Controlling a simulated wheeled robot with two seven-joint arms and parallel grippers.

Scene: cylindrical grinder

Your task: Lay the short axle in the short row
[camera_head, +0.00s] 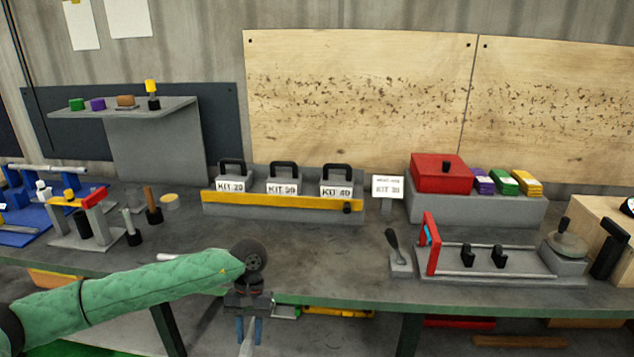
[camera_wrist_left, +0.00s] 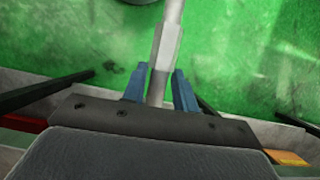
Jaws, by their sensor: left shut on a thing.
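My left gripper (camera_head: 248,332) hangs fingers down at the table's front edge. Its blue fingers are shut on a pale grey metal axle (camera_wrist_left: 170,40), which also shows in the head view (camera_head: 247,348), partly cut off by the bottom edge. In the left wrist view the gripper (camera_wrist_left: 160,85) has the axle between its fingers, pointing away over green floor. A blue rack (camera_head: 28,218) at the far left of the table carries a long silver axle (camera_head: 48,168) along its back. I cannot tell which part is the short row. My right gripper is out of view.
A grey post stand (camera_head: 85,243) is right of the blue rack. A pale rod (camera_head: 180,256) lies behind my arm. The kit holder (camera_head: 285,213) stands at centre back, a grey fixture with a red upright (camera_head: 431,245) at right. The central tabletop is clear.

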